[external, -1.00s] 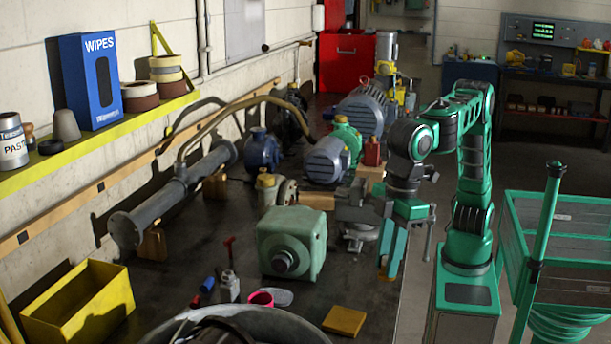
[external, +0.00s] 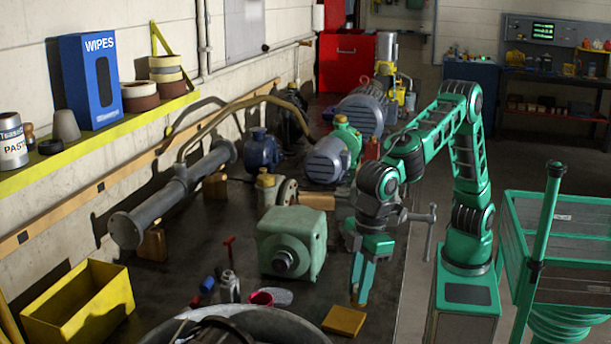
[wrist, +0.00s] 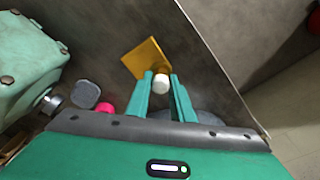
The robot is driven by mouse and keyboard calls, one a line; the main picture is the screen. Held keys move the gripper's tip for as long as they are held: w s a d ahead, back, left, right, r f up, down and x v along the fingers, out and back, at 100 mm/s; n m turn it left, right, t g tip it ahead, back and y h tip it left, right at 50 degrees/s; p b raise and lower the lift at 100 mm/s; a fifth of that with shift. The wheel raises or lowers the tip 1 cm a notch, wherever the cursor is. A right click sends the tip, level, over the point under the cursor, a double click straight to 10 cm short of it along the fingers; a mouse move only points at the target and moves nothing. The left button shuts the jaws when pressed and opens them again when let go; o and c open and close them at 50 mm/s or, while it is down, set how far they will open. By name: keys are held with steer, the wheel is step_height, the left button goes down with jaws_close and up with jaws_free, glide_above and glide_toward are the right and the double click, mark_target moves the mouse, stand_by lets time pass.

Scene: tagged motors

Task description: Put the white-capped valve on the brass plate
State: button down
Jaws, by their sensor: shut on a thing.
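My gripper (external: 362,290) points down over the bench, just above and behind the far right edge of the brass plate (external: 344,320). It is shut on the white-capped valve; the white cap (wrist: 161,84) shows between my fingers (wrist: 162,98) in the wrist view. In that view the plate (wrist: 144,58) lies flat just beyond the fingertips, and the cap overlaps its near edge. The valve's lower body is mostly hidden. A gap between the valve and the plate is hard to judge.
A pale green gearbox (external: 290,242) stands left of my gripper. The bench's right edge is close by.

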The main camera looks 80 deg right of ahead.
steer(key=w+f, duration=0.1)
steer(key=w+d+f, duration=0.1)
steer(key=w, duration=0.1)
steer(key=shift+w+d+f, duration=0.1)
steer(key=shift+w, duration=0.1)
steer(key=shift+f, duration=1.95)
steer(key=shift+f, duration=0.1)
steer(key=c, duration=1.5)
jaws_free()
steer(key=shift+c, duration=0.2)
step_height(320, 180, up, 12)
steer(key=s+d, duration=0.1)
